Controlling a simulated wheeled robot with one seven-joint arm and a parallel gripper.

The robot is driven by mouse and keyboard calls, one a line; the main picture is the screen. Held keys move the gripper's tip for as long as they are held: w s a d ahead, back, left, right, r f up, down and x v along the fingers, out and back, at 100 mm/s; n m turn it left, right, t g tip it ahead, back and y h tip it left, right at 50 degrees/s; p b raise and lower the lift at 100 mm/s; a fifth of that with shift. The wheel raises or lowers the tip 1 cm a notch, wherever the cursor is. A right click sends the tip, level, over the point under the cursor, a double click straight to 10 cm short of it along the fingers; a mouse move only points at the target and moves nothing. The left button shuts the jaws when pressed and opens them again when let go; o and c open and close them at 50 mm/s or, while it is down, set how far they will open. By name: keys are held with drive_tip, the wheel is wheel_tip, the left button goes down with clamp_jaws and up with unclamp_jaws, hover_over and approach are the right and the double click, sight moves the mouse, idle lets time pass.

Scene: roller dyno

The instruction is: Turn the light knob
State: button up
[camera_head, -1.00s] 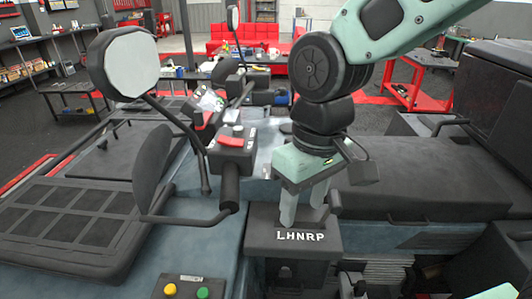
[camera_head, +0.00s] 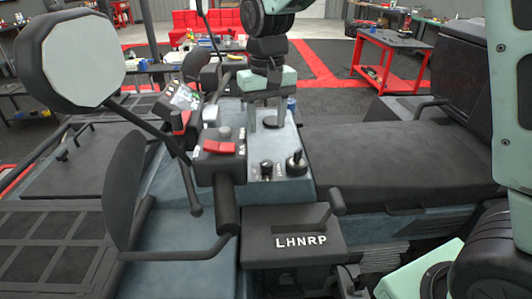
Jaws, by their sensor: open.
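Two small dark knobs sit on the grey-blue console between the seats: a left knob (camera_head: 266,169) and a right knob (camera_head: 297,164) with a taller stem. I cannot tell from their markings which one is the light knob. A black switch box (camera_head: 220,165) with a red rocker and a grey round knob (camera_head: 224,132) stands left of them on the handlebar. My gripper (camera_head: 266,124) points down with its two pale fingers apart and nothing between them. It is behind the two knobs in the picture, apart from them.
A black shifter box marked LHNRP (camera_head: 295,242) with a lever stands in front of the knobs. A black seat (camera_head: 400,158) lies to the right. A red table (camera_head: 385,60) stands farther back.

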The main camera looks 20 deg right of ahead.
sight(267, 163)
wheel_tip(267, 163, down, 11)
drive_tip(key=shift+f+p, duration=0.2)
drive_tip(key=shift+p, duration=0.45)
drive_tip(key=c, duration=1)
